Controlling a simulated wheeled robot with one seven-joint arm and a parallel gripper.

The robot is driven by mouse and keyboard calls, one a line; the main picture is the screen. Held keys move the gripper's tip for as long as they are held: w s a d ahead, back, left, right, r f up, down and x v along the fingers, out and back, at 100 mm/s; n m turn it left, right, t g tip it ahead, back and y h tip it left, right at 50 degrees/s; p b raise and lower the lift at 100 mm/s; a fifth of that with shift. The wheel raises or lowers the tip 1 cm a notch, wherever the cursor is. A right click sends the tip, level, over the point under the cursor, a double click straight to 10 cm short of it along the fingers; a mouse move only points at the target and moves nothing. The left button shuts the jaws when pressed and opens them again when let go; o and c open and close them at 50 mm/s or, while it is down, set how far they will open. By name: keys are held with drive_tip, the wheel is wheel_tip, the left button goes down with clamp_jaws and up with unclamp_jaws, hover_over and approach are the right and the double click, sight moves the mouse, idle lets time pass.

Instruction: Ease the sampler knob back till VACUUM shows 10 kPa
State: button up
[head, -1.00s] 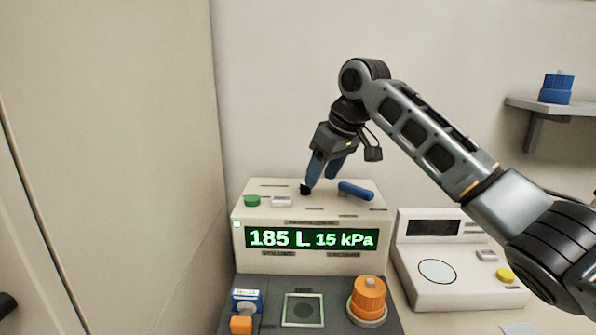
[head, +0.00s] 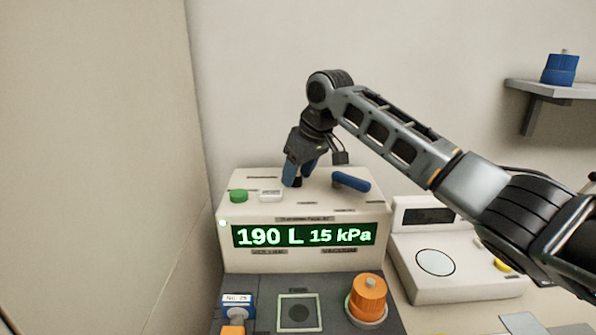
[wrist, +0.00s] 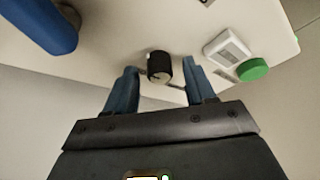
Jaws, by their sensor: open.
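My gripper (head: 298,183) is over the sampler's top, around the knob. In the wrist view my gripper (wrist: 161,85) is open, with a gap visible on both sides of the knob. In the head view the fingers largely hide the knob.
On the sampler's top are a green button (head: 239,196), a small white switch (head: 271,195) and a blue lever (head: 351,181). A white balance (head: 460,273) is at right.

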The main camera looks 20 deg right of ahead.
drive_tip(key=shift+f, duration=0.2)
drive_tip(key=shift+c, duration=0.2)
clamp_jaws()
